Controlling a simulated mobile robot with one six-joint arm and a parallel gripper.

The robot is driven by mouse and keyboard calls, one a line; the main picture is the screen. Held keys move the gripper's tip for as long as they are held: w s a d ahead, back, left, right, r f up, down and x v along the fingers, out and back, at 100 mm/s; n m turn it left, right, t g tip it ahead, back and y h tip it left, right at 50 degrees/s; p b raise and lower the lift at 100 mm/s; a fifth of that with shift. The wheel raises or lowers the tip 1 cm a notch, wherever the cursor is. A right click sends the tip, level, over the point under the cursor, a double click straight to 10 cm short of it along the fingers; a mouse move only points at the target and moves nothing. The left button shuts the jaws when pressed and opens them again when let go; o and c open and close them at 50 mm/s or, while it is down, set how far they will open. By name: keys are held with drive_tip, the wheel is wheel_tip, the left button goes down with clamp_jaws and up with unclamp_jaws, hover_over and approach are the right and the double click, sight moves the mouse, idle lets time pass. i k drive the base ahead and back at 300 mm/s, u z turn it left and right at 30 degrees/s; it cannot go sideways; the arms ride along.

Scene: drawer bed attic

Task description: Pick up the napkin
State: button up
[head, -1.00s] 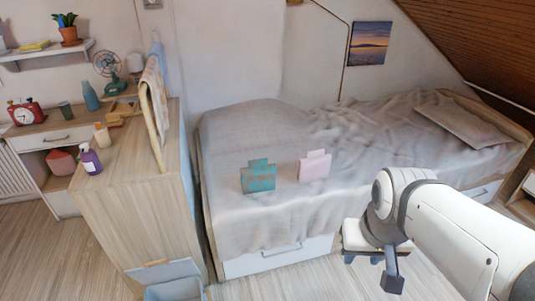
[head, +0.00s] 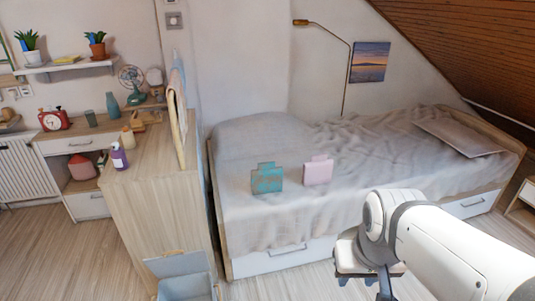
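I cannot make out a thing that is surely the napkin. Two flat, notched pieces stand on the bed's grey cover: a teal, patterned one (head: 267,179) and a pale pink one (head: 318,171) to its right. A light cloth (head: 177,88) hangs on a wooden rack on the cabinet at left. My gripper (head: 366,284) is low in the head view, in front of the bed and well apart from these things. Its fingertips are partly cut off by the lower edge, so its opening is unclear. I see nothing held in it.
The bed (head: 285,215) has drawers below. A wooden cabinet (head: 150,205) stands to its left, with a purple bottle (head: 119,158) on top and a grey-blue bin (head: 187,288) in front. Wooden floor (head: 50,250) is clear at lower left.

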sight(268, 178)
drive_tip(key=u, duration=0.25)
drive_tip(key=i, duration=2.05)
drive_tip(key=z, duration=0.7)
drive_tip(key=k, duration=0.65)
drive_tip(key=z, duration=0.2)
drive_tip(key=i, duration=0.65)
drive_tip(key=u, duration=0.15)
